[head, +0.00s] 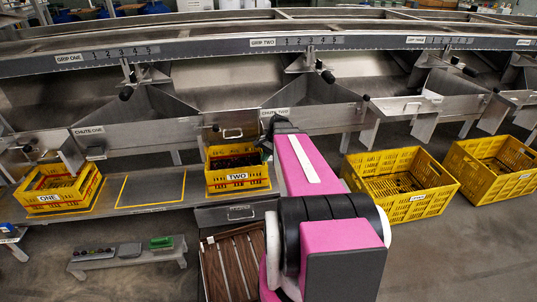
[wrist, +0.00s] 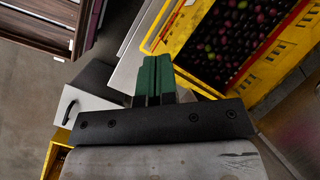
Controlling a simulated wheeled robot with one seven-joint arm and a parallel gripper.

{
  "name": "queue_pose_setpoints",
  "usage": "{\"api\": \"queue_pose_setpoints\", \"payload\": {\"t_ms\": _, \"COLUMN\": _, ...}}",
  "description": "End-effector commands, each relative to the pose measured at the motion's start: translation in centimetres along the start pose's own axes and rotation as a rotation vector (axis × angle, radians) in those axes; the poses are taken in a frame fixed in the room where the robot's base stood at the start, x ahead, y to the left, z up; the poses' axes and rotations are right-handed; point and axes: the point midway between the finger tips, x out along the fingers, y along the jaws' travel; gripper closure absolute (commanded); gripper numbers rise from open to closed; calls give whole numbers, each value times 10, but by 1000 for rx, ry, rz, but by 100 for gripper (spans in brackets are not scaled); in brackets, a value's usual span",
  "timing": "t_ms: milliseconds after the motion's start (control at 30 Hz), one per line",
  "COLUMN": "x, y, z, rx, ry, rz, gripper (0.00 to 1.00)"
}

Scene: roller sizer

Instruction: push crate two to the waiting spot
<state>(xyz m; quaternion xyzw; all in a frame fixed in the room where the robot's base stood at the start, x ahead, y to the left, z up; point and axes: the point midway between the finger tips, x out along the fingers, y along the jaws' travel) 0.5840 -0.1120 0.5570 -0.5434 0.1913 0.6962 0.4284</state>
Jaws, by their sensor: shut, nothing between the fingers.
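Crate two (head: 222,178) is a yellow crate with a white TWO label, standing on the low bench below chute two. It holds dark fruit. In the wrist view crate two (wrist: 284,47) fills the upper right, with dark red, purple and green olives inside. A yellow-outlined empty rectangle (head: 152,187) lies on the bench to its left; its small label is unreadable. My gripper (wrist: 155,75) has green fingers, shut and empty, close beside the crate's near corner; I cannot tell if they touch it. In the head view my arm hides the fingers and covers the crate's right edge.
Crate one (head: 48,203) stands at the bench's left end. Two more yellow crates (head: 415,208) (head: 525,185) stand on the floor at right. Chute two (head: 310,116) hangs above. A low stand (head: 128,258) with small items and a brown slatted box (head: 226,270) are in front.

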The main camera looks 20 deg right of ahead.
Motion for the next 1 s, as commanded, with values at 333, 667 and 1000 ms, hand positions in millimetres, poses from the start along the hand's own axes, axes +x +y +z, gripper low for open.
{"api": "queue_pose_setpoints", "payload": {"t_ms": 333, "x": -59, "y": 16, "z": -130, "rx": 583, "ry": -244, "rz": -200, "gripper": 100}}
{"api": "queue_pose_setpoints", "payload": {"t_ms": 667, "x": -78, "y": 28, "z": -161, "rx": 750, "ry": -339, "rz": -250, "gripper": 100}}
{"api": "queue_pose_setpoints", "payload": {"t_ms": 1000, "x": -30, "y": 10, "z": -149, "rx": 747, "ry": -338, "rz": -248, "gripper": 100}}
